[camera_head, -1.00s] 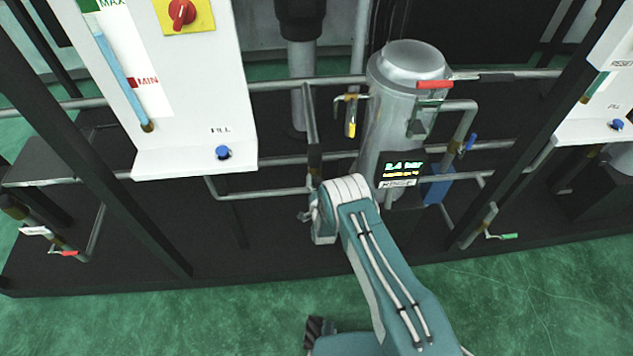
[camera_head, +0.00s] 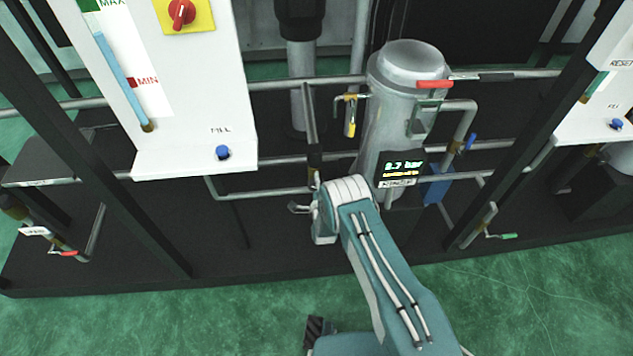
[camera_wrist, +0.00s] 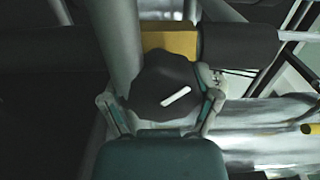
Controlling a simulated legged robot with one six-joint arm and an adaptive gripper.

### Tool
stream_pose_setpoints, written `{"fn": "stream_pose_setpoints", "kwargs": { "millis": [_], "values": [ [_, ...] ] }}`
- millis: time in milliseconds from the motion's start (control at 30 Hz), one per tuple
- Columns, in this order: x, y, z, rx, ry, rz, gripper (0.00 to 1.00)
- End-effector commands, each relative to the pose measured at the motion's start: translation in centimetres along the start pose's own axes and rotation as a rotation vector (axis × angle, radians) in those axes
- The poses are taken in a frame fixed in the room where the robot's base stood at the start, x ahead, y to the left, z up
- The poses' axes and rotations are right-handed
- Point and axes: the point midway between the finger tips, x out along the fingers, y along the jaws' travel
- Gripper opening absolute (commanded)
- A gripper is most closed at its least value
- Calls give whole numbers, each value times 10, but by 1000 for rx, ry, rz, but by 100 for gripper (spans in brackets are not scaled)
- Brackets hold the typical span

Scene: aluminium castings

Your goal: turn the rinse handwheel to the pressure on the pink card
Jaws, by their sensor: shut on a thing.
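In the wrist view my gripper (camera_wrist: 163,112) is shut on a dark lobed handwheel (camera_wrist: 160,82), one finger on each side. A white pointer mark on the handwheel slants up to the right. A brass-coloured body (camera_wrist: 170,41) sits just behind it. In the head view my wrist hides the handwheel and most of the gripper. The pressure display (camera_head: 403,168) on the metal cylinder shows a bar value ending in .7; its first digit is unclear. A label plate (camera_head: 397,183) below it is too blurred to read here. I see no pink card.
The metal cylinder (camera_head: 395,130) stands behind my wrist, with a red lever (camera_head: 434,85) and pipes around it. A white panel (camera_head: 195,100) with a blue button (camera_head: 222,152) is at left. Dark frame posts flank the area. Green floor in front is clear.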

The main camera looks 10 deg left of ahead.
Motion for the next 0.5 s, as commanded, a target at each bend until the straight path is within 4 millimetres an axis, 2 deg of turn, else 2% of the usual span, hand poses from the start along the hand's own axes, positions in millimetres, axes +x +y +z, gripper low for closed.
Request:
{"fn": "stream_pose_setpoints", "kwargs": {
  "millis": [200, 500],
  "values": [
    [-1, 4, -4, 83, 9, 10, 32],
    [-2, 6, -5, 120, 10, 13, 32]
  ]
}}
